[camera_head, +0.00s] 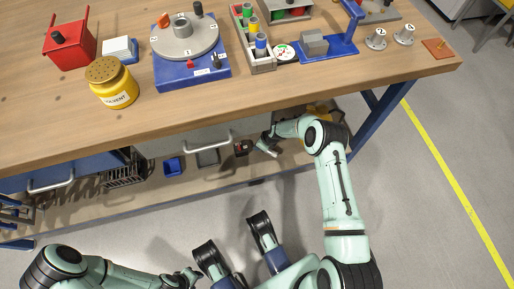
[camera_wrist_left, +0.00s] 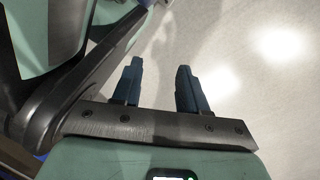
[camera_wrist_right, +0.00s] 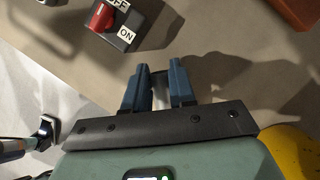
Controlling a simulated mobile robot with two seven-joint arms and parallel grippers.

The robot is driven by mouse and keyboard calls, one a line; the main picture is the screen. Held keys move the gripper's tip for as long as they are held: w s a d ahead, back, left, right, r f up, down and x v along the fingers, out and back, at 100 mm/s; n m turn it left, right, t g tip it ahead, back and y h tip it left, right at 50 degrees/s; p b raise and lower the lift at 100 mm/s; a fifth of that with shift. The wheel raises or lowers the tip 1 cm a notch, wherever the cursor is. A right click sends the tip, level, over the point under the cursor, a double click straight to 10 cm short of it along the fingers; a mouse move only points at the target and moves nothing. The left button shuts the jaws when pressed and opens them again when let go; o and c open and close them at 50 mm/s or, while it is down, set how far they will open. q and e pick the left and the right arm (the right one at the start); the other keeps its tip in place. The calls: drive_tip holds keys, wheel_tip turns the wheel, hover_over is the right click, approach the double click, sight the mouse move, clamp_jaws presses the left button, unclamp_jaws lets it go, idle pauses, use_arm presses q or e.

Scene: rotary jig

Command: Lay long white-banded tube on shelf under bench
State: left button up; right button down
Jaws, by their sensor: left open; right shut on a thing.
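The shelf under the bench (camera_head: 215,181) is a wooden board below the worktop, partly hidden by it. My right gripper (camera_head: 266,145) reaches in over this shelf from the right. My left gripper (camera_head: 190,274) is low in front of the bench, over the floor. In the left wrist view its fingers (camera_wrist_left: 160,72) are apart and empty.
A red-knobbed OFF/ON switch box (camera_wrist_right: 117,22) is near my right gripper. A drawer handle (camera_head: 208,140) hangs above. A blue bench leg (camera_head: 378,112) is at right.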

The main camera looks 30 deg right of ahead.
drive_tip(key=shift+f+b, duration=0.7)
drive_tip(key=shift+f, duration=1.3)
use_arm(q)
drive_tip(key=s, duration=0.1)
drive_tip(key=s+f+g, duration=0.1)
drive_tip(key=s, duration=0.1)
drive_tip(key=shift+a+f, duration=0.15)
use_arm(e)
drive_tip(key=c, duration=0.9)
unclamp_jaws()
drive_tip(key=shift+f, duration=0.1)
